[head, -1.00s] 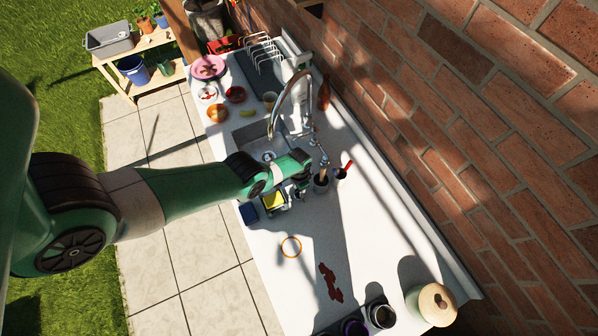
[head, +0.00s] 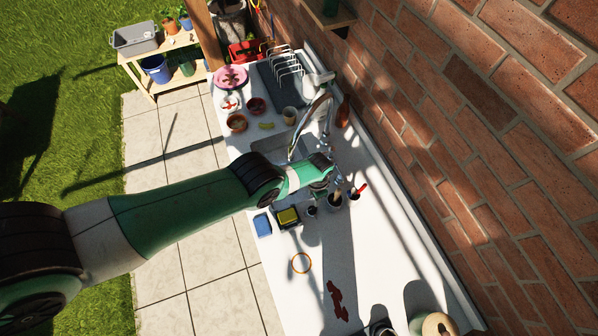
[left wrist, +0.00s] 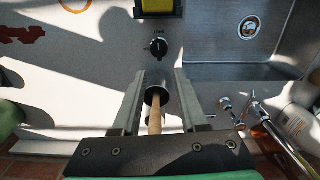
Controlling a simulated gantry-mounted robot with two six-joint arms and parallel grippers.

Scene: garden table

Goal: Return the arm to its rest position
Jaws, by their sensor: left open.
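My left arm (head: 180,210) reaches in from the left over the white counter, its end beside the sink and faucet. In the left wrist view my left gripper (left wrist: 160,78) is open, its two fingers apart. A dark cup with a wooden handle (left wrist: 155,118) shows between the fingers; nothing appears gripped. In the head view the fingers are mostly hidden behind the wrist. That cup (head: 335,202) seems to stand just below the arm's end. My right gripper is in neither view.
The faucet (head: 322,112) rises close behind the arm's end. An orange ring (head: 301,263) lies on the counter. A brick wall (head: 470,150) borders the right.

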